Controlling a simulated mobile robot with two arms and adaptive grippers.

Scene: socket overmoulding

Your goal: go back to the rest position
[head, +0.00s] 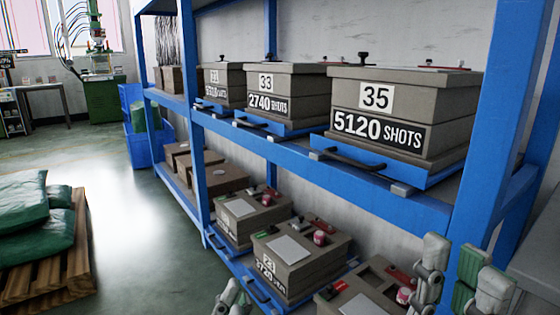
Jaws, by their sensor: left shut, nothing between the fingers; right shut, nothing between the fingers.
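My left gripper (232,296) shows only in part at the bottom edge, in front of the lower shelf. It is shut and holds nothing. My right gripper (450,265) is at the lower right, in front of the rack's near post. The lower parts of both are cut off by the picture's edge.
A blue rack (285,152) holds brown moulds marked 35 (450,92) and 33 (280,82), with more moulds below. Its near post (490,200) stands beside my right gripper. A pallet (70,255) with green sacks (40,230) is at left. The floor (150,235) between is clear.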

